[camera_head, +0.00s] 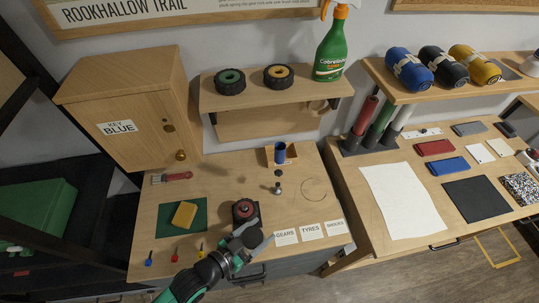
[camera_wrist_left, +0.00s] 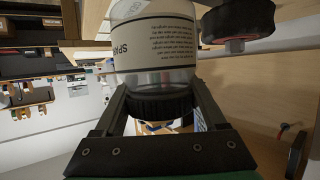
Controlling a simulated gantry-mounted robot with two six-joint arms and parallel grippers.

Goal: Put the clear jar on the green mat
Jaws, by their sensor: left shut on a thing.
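The clear jar (camera_wrist_left: 155,75) shows in the left wrist view, with a pale printed label and a black ribbed lid. My left gripper (camera_wrist_left: 160,100) is shut on it at the lid end, one finger on each side. In the head view my left gripper (camera_head: 250,241) is low over the front of the middle table, right of the green mat; I cannot clearly make out the jar there. The green mat (camera_head: 203,217) lies on the table's left part with a yellow sponge (camera_head: 184,214) on it. My right gripper is not in view.
A black wheel with a red hub (camera_head: 245,210) stands close beyond my left gripper. White labelled cards (camera_head: 286,237) lie to the right.

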